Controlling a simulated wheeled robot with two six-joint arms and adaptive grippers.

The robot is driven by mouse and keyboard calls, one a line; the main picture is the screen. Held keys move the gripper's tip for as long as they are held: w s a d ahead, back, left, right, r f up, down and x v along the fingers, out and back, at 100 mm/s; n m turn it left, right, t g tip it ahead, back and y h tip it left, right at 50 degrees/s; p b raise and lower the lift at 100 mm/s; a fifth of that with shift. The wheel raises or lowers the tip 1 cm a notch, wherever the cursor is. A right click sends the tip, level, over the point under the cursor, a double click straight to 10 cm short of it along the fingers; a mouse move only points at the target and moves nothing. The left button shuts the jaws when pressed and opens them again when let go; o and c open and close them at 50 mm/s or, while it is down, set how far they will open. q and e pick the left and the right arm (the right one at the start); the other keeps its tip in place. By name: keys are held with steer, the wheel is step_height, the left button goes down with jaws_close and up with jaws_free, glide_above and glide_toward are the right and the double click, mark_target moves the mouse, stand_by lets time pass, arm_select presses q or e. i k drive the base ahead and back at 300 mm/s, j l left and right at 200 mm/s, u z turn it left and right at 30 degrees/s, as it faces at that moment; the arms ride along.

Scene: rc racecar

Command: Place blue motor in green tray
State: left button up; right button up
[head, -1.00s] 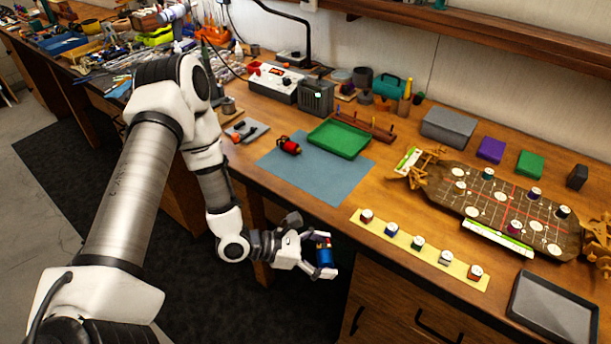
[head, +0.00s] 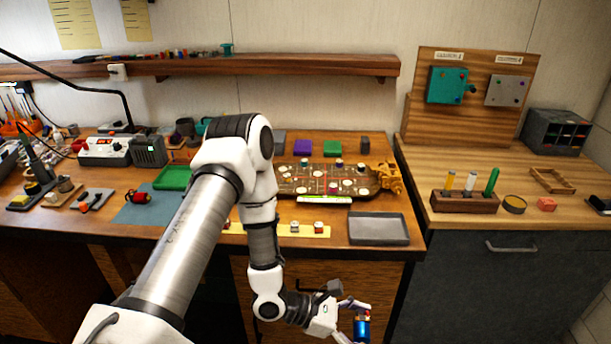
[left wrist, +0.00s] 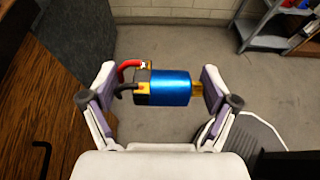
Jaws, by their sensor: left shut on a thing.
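My left gripper (head: 354,322) is low in the head view, in front of the bench. It is shut on the blue motor (head: 361,331), which it holds in the air. The left wrist view shows the blue motor (left wrist: 169,88) lying crosswise between the two fingers (left wrist: 155,90), with a red and a black wire at its left end and a gold tip at its right. The green tray (head: 173,178) lies on the bench at the left, far from the gripper; my arm stands to its right. My right gripper is not in view.
A red motor (head: 139,196) lies on the blue mat (head: 142,214) near the green tray. A grey tray (head: 378,229) sits at the bench's front right. A brown racecar chassis (head: 325,180) lies behind it. The left wrist view shows floor below and a metal shelf (left wrist: 270,22).

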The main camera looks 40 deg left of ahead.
mark_target(174, 179)
steer(key=k+j+z, duration=0.25)
steer(key=j, duration=0.4)
steer(key=k+j+z, duration=0.3)
steer(key=j, duration=0.35)
steer(key=k+j+z, duration=0.25)
steer(key=j, duration=0.35)
steer(key=k+j+z, duration=0.3)
steer(key=k+j, duration=0.1)
steer(key=j, duration=0.1)
